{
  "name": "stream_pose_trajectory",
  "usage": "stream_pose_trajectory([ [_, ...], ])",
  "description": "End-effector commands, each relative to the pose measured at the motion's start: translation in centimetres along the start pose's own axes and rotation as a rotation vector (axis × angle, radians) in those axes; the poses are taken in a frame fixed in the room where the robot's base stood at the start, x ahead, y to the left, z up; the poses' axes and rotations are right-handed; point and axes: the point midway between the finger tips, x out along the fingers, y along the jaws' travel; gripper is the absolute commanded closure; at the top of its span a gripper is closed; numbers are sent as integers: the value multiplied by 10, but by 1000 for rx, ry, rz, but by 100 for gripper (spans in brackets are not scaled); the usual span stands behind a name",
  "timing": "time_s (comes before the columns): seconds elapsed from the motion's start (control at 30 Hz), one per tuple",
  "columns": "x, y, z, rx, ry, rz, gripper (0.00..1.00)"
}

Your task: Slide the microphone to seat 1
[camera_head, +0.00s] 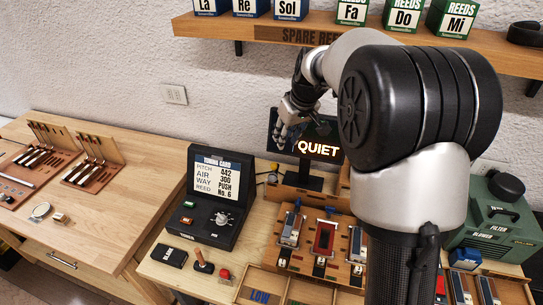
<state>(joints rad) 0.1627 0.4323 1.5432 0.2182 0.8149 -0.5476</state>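The wooden stand (274,222) bears three reed-like units side by side: a grey one with a blue top (291,229), a red one (324,238) and a grey one (357,245). No seat number is readable on it. My gripper (281,132) is raised behind the stand, in front of the left part of the QUIET display (318,148). Its fingers are small and partly overlapped. My arm hides the stand's right side.
A black tuning-card case (205,229) stands open at left, with a black box (170,255), a wooden-handled tool (201,262) and a red button (224,275) before it. A green blower (495,225) stands at right. A shelf (210,27) with reed boxes hangs above.

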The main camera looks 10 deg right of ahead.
Motion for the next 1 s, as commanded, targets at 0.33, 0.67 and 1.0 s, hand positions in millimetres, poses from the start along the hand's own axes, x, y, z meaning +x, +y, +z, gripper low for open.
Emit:
stream_pose_trajectory([
  [0.33,74,-2,3,1,-5,-3,72],
  [0.67,140,-2,3,1,-4,-2,72],
  [1.0,164,-2,2,1,-2,-1,72],
])
